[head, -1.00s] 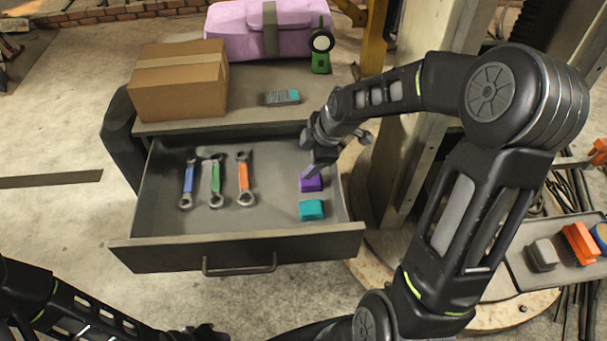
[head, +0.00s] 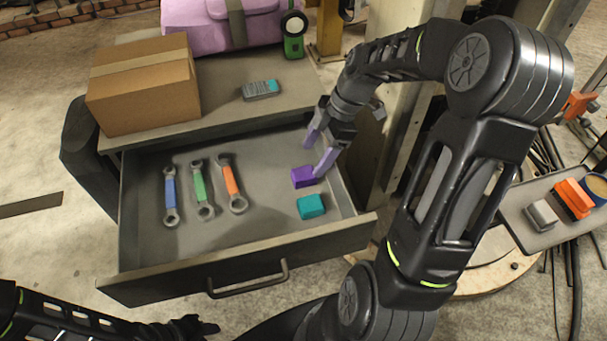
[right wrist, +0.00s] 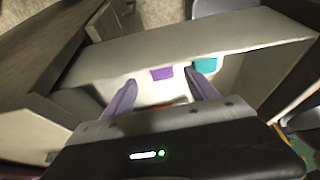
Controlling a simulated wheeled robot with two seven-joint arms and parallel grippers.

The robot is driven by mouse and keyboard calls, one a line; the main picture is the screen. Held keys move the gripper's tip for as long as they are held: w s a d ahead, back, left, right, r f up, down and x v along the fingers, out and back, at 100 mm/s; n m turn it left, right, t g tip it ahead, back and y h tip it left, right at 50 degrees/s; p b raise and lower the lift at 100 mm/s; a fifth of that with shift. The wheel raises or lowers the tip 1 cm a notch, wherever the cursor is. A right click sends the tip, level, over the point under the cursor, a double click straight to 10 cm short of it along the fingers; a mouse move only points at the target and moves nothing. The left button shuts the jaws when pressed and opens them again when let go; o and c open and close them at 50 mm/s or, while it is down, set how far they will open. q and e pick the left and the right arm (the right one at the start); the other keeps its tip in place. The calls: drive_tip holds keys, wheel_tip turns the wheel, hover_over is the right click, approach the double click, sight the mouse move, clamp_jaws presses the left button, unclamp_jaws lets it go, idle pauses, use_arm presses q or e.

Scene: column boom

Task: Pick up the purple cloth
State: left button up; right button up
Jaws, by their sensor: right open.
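The purple cloth (head: 303,177) is a small folded block in the open drawer (head: 240,250), near its right side. It also shows in the right wrist view (right wrist: 162,73), ahead of the fingers. My right gripper (head: 315,158) is open, with its lilac fingers apart above the drawer. One fingertip overlaps the cloth's right edge in the head view; I cannot tell whether it touches. In the right wrist view the cloth appears between the two fingertips, with nothing held. My left gripper (head: 195,328) is low at the bottom left, dark, its jaws unclear.
A teal cloth (head: 311,206) lies just in front of the purple one. Several wrenches (head: 200,190) lie in the drawer's left half. A cardboard box (head: 145,85) and a grey device (head: 261,90) sit on the top behind. A column stands right of the drawer.

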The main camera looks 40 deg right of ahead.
sight(305, 173)
drive_tip(key=shift+a+f, duration=0.2)
drive_tip(key=shift+f, duration=0.25)
drive_tip(key=p+x, duration=0.1)
drive_tip(key=x, duration=0.4)
drive_tip(key=shift+f, duration=0.1)
drive_tip(key=shift+c, duration=0.5)
drive_tip(key=c, duration=1.4)
